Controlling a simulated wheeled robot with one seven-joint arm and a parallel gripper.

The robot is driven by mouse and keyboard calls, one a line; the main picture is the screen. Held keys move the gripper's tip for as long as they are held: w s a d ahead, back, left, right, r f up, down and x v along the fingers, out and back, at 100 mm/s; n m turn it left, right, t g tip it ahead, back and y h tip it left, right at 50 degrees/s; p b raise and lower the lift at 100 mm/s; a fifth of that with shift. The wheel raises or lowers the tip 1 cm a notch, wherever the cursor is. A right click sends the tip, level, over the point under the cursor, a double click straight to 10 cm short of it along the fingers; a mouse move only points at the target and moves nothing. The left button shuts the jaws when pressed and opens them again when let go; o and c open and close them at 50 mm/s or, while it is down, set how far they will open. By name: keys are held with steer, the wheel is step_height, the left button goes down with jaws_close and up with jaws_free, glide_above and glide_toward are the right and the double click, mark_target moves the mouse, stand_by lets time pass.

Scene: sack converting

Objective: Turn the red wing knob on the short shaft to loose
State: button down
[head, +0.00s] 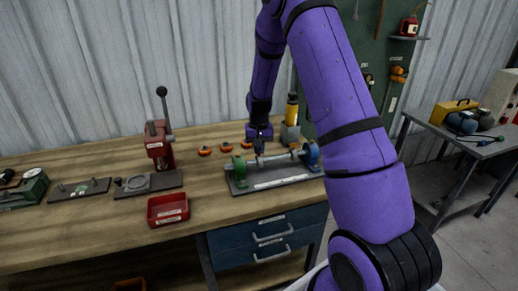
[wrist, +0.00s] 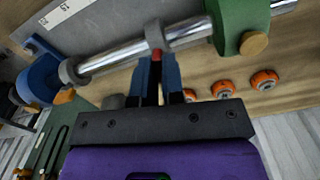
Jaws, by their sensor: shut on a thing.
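The short shaft (head: 282,157) is a bright metal rod on the bench fixture, between a green support (head: 239,172) and a blue one (head: 311,154). In the wrist view the shaft (wrist: 118,54) runs across the top, with a grey collar (wrist: 177,32) around it near the green support (wrist: 234,20). A small red part of the wing knob (wrist: 157,54) shows at the collar, between my fingertips. My gripper (wrist: 157,68) is shut on it; the fingers hide most of the knob. In the head view my gripper (head: 260,148) points down at the shaft, and the knob cannot be made out.
Several orange round parts (head: 204,151) lie behind the fixture. A red tray (head: 167,209) and a red hand press (head: 159,146) stand to the left. A yellow-and-black post (head: 291,118) stands close behind the shaft. Bare bench top (head: 220,208) lies in front.

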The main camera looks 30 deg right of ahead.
steer(key=shift+n, duration=1)
steer(key=c, duration=1.2)
jaws_free()
steer(key=shift+r, duration=0.1)
step_height(320, 180, up, 11)
steer(key=shift+f, duration=0.15)
